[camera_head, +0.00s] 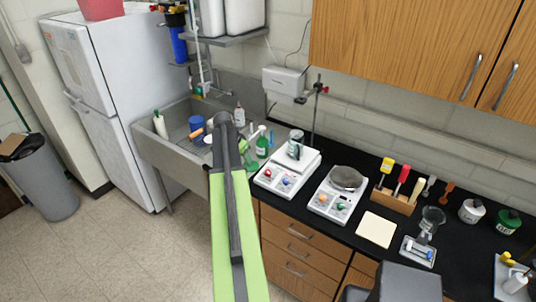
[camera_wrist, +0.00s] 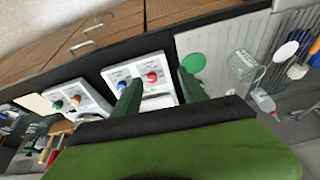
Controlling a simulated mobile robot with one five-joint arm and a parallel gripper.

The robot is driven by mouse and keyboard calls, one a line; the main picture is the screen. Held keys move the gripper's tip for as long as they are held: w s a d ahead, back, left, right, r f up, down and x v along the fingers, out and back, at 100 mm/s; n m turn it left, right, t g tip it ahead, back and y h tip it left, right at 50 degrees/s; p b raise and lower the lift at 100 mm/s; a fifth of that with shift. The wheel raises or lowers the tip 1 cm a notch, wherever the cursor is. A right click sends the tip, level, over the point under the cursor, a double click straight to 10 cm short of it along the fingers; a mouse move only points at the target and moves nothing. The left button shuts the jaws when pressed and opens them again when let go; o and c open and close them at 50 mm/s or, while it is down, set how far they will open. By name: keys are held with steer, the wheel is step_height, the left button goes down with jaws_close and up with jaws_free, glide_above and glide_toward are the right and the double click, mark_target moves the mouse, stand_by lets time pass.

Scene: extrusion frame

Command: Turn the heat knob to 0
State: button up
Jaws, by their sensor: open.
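Two white hotplates stand side by side on the black counter. The left one (camera_head: 268,184) has a red knob (camera_head: 267,172) and a blue knob (camera_head: 286,183) on its front. The right one (camera_head: 322,208) has an orange-red knob (camera_head: 323,197) and a green knob (camera_head: 340,206). Labels are too small to read, so I cannot tell which is the heat knob. In the wrist view, my gripper (camera_wrist: 160,78) is open and empty. Between its fingers shows the left hotplate's red knob (camera_wrist: 152,78), with the blue knob (camera_wrist: 122,85) beside the left finger. I see no contact.
A beaker-like vessel (camera_head: 296,146) stands on the left hotplate, and a dark round pan (camera_head: 346,178) on the right one. A stand rod (camera_head: 316,112) rises behind them. Bottles crowd the sink (camera_head: 170,150) at left. A wooden tool rack (camera_head: 394,200) stands right.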

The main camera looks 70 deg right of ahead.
steer(key=s+d+r+m, duration=0.2)
steer(key=s+d, duration=0.2)
steer(key=s, duration=0.1)
steer(key=b, duration=1.6)
glide_toward(268, 172)
steer(key=shift+g, duration=0.3)
steer(key=x, duration=0.6)
steer(key=w+x, duration=0.1)
steer(key=x, duration=0.2)
steer(key=shift+d+f, duration=0.2)
steer(key=shift+f, duration=0.1)
steer(key=shift+r, duration=0.1)
steer(key=shift+s, duration=0.1)
jaws_close()
